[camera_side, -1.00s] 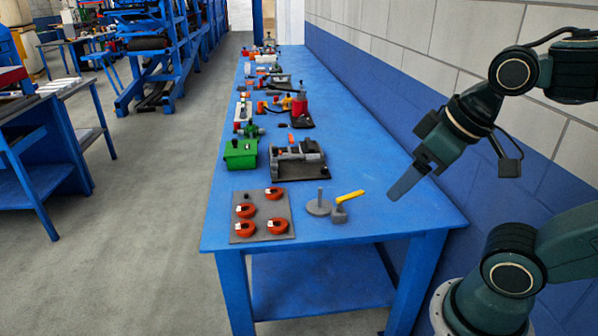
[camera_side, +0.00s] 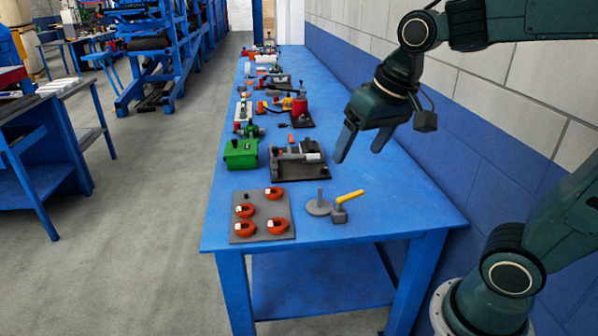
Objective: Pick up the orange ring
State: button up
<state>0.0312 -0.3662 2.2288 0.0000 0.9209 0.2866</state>
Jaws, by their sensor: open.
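Several orange-red rings, each with a small white mark, lie on a flat grey plate (camera_side: 260,213) at the near left of the blue table. One ring (camera_side: 274,193) is at the plate's far right, one ring (camera_side: 245,211) at the left, one ring (camera_side: 244,228) at the near left and one ring (camera_side: 277,227) at the near right. My gripper (camera_side: 358,156) is open and empty. It hangs above the table, up and to the right of the plate, well apart from the rings, its fingers pointing down.
A grey disc with an upright pin (camera_side: 319,206) and a grey block with a yellow handle (camera_side: 341,211) stand right of the plate. Behind are a green box (camera_side: 240,154) and a dark fixture (camera_side: 298,165). More parts line the table further back. The near right tabletop is clear.

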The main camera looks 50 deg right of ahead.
jog(key=w+d+f+m+g, duration=0.1)
jog(key=w+f+m, duration=0.15)
jog(key=w, duration=0.55)
jog(key=m+g, duration=0.3)
jog(key=m, duration=0.4)
send_over(278, 225)
notch_tip(278, 225, down, 15)
jog(key=shift+w+d+f+m, duration=0.1)
jog(key=shift+d+f+m, duration=0.15)
jog(key=shift+f, duration=0.3)
jog(key=shift+f, duration=4.3)
jog(key=shift+f, duration=0.15)
jog(key=shift+a+f, duration=0.2)
jog(key=shift+f, duration=2.25)
jog(key=shift+c, duration=0.5)
